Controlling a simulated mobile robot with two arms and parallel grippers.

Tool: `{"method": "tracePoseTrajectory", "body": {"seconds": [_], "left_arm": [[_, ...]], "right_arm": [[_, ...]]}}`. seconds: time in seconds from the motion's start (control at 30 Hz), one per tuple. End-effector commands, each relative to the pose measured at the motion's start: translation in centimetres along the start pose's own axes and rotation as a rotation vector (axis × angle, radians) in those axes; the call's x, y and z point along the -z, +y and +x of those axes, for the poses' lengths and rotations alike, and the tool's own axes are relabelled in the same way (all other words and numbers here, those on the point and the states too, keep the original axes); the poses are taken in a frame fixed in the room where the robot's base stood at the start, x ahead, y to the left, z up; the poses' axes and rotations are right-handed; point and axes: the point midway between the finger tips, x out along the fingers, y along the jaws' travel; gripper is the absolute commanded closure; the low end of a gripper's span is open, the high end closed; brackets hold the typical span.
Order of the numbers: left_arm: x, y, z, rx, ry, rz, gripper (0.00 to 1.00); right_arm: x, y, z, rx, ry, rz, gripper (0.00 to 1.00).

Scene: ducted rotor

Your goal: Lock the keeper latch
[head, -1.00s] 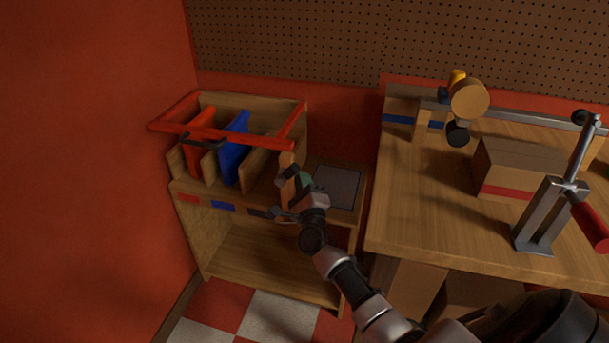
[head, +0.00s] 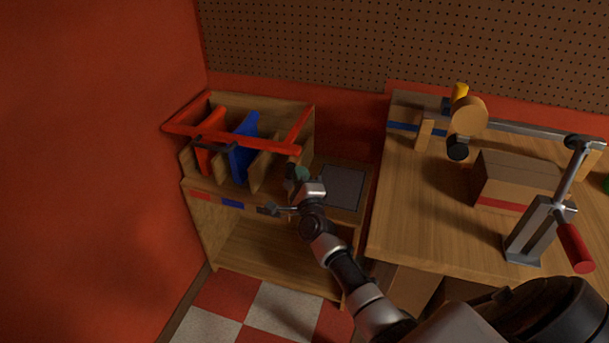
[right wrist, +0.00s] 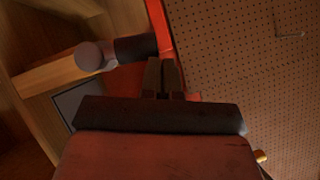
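A red keeper frame (head: 225,137) lies across the front of a wooden rack (head: 260,108) at the left. A dark fitting (head: 214,142) sits on its front bar. My right gripper (head: 293,180) is at the frame's front right corner, its fingers partly hidden. In the right wrist view its two fingers (right wrist: 160,76) are close together with nothing visible between them, near a red bar (right wrist: 159,28). A dark cylinder with a grey end (right wrist: 115,52) lies beside them. I cannot tell whether it is the latch, or whether the fingers touch it. My left gripper is not in view.
Red and blue panels (head: 243,146) stand in the rack. A dark square plate (head: 343,187) lies on the cabinet top to its right. The workbench (head: 410,215) holds a box (head: 515,180) and a lever press (head: 540,220). A red wall closes the left side.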

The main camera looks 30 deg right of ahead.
Motion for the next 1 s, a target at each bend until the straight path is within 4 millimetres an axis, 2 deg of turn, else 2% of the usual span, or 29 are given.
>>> {"method": "tracePoseTrajectory", "body": {"seconds": [0.3,1.0], "left_arm": [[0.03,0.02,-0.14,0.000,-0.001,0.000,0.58],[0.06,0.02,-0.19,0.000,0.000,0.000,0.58]], "right_arm": [[-0.82,-0.41,0.69,0.007,0.001,0.001,1.00],[-1.15,-0.54,0.62,0.008,-0.002,0.002,1.00]]}}
